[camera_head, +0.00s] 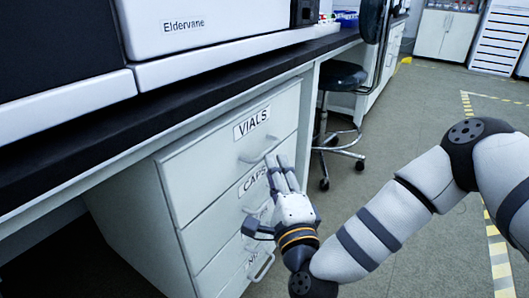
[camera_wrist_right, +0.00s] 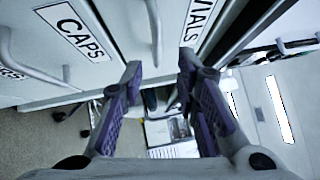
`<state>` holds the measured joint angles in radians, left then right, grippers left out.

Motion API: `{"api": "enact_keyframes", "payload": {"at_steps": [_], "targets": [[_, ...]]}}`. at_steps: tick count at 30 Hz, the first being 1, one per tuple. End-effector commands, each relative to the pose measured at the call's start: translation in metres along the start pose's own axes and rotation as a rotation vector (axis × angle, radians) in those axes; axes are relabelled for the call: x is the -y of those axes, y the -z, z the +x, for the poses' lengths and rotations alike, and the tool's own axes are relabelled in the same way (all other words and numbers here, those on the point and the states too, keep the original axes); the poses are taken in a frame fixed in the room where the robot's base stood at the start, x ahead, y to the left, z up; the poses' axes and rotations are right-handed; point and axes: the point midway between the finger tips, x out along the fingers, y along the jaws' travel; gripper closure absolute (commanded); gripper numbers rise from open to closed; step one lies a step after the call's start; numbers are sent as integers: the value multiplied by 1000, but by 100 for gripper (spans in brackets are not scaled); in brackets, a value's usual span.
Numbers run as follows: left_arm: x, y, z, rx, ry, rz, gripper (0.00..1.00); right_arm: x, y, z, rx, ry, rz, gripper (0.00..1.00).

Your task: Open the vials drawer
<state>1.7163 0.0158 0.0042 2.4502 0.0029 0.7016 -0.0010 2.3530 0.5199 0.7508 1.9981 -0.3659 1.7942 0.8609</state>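The vials drawer (camera_head: 222,143) is the top drawer of a white unit under the bench and looks flush and shut. Its label reads VIALS, also seen in the right wrist view (camera_wrist_right: 203,22). Its pale bar handle (camera_head: 262,150) is below the label. In the wrist view the handle (camera_wrist_right: 155,30) shows between my open fingertips. My right gripper (camera_head: 277,160) is at the handle, with its fingers pointing up towards it; it also fills the wrist view (camera_wrist_right: 160,68). Nothing is gripped, and I cannot tell whether the fingers touch the handle. My left gripper is not in view.
The caps drawer (camera_head: 212,212) is just below, with its own handle (camera_wrist_right: 45,75), and another drawer is under it. The dark benchtop (camera_head: 180,108) overhangs the unit and carries the Eldervane instrument (camera_head: 215,45). A black stool (camera_head: 342,75) stands beyond. Floor to the right is clear.

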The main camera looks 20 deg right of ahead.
Motion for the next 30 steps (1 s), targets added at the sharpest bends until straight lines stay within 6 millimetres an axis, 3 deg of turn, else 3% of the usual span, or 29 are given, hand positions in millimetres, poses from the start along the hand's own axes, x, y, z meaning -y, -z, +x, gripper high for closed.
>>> {"api": "enact_keyframes", "payload": {"at_steps": [6, 10, 20, 24, 30], "targets": [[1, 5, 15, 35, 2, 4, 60, -5, 2, 52, -2, -2, -2, 71], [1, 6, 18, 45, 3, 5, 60, -5, 1, 69, 0, -4, -3, 71], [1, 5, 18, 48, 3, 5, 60, -2, 0, 76, 1, -4, -3, 71], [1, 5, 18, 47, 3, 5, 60, -2, 0, 76, 1, -4, -3, 100], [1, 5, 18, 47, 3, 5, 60, -2, 0, 75, 1, -5, -2, 100]]}}
